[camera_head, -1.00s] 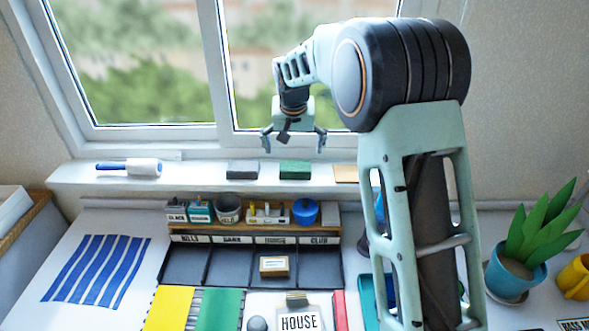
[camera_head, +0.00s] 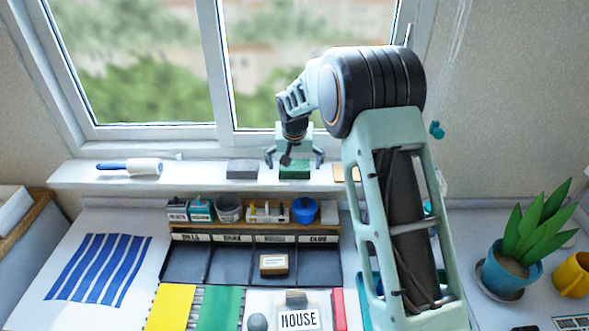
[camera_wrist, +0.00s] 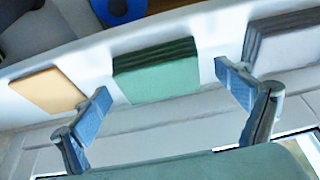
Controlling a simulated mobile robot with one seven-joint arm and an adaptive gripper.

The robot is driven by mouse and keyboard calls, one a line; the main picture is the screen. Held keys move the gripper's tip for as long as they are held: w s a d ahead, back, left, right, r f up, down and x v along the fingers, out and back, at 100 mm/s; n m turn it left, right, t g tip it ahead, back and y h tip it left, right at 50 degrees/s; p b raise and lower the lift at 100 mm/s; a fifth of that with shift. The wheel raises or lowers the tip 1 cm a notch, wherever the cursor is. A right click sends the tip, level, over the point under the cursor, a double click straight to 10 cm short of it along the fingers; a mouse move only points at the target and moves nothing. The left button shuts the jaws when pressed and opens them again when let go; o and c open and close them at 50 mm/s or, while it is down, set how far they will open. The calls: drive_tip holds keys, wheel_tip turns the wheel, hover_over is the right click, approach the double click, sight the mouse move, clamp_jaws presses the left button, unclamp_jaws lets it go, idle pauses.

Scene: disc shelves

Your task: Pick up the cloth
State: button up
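A green folded cloth (camera_head: 295,174) lies on the white window sill, with layered folds along one edge in the wrist view (camera_wrist: 158,78). My gripper (camera_head: 294,163) is open and empty, its fingers spread to either side of the green cloth in the head view. In the wrist view its fingertips (camera_wrist: 163,83) also appear on either side of it. I cannot tell the exact height gap. A grey folded stack (camera_head: 242,169) lies to its left on the sill. A blue-and-white striped cloth (camera_head: 98,268) lies flat on the table at left.
A tan flat piece (camera_wrist: 48,90) and a lint roller (camera_head: 130,166) also lie on the sill (camera_head: 205,174). Below stands a black sorting tray (camera_head: 185,265) with small containers behind it. A potted plant (camera_head: 503,273) and yellow mug (camera_head: 572,275) stand at right.

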drive_tip(key=c, duration=1.1)
drive_tip(key=shift+o, duration=0.2)
drive_tip(key=shift+r, duration=0.15)
drive_tip(key=shift+r, duration=0.25)
wheel_tip(320, 180, up, 2)
drive_tip(key=shift+w, duration=0.1)
drive_tip(key=s+d+r+b, duration=0.3)
drive_tip(key=s+r, duration=0.7)
drive_tip(key=s, duration=0.3)
drive_tip(key=shift+s+d+b, duration=0.25)
drive_tip(key=shift+s+b, duration=0.1)
drive_tip(key=shift+s, duration=0.05)
drive_tip(key=shift+r, duration=0.1)
